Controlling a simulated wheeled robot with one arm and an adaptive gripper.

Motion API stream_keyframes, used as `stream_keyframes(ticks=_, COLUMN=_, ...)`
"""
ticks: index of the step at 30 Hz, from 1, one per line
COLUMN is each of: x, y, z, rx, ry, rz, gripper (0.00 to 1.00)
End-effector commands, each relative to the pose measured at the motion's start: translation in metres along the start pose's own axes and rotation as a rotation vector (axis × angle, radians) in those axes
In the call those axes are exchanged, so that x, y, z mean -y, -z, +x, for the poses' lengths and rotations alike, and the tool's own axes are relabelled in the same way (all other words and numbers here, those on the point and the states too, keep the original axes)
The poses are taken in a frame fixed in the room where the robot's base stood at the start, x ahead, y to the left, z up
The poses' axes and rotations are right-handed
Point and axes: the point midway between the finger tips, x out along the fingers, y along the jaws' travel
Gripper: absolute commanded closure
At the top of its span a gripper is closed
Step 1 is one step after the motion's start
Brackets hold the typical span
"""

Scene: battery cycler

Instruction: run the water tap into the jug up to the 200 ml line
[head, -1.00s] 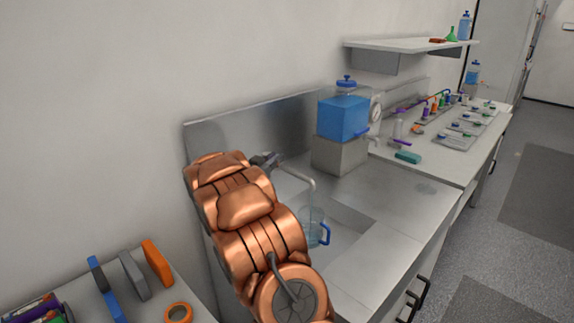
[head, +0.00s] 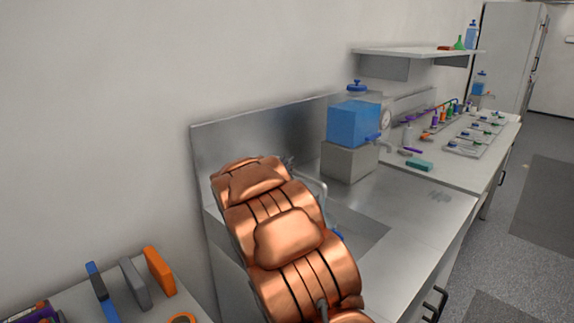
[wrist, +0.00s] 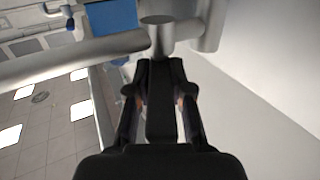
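The metal water tap's curved spout (head: 318,186) shows over the sink behind my arm. In the wrist view the tap's silver metal (wrist: 157,36) is just beyond my fingertips. My gripper (wrist: 160,72) points at the tap, with a dark bar-like part between its fingers. The fingertips look close to that part, but I cannot tell whether they grip it. My arm hides the gripper in the head view. Of the jug, only a bit of its blue handle (head: 338,235) shows in the head view. Its body, 200 ml line and water level are hidden.
A blue-filled container (head: 353,124) stands on a grey block (head: 348,162) right of the tap. The steel counter (head: 425,200) in front of it is mostly clear. A side table at lower left holds an orange block (head: 160,271). A shelf (head: 410,50) hangs above.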

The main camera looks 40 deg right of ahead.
Motion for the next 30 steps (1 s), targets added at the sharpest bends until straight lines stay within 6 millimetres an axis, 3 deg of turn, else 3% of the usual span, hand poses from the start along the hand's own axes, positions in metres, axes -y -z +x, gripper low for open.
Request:
stream_keyframes(ticks=7, x=0.000, y=0.002, z=0.000, rx=-0.004, ry=0.000, rz=0.000, gripper=0.55)
stream_keyframes(ticks=20, x=0.000, y=0.001, z=-0.006, rx=-0.002, ry=0.000, rz=0.000, gripper=0.54)
stream_keyframes(ticks=30, x=0.001, y=0.001, z=-0.056, rx=-0.001, ry=0.002, rz=0.001, gripper=0.54)
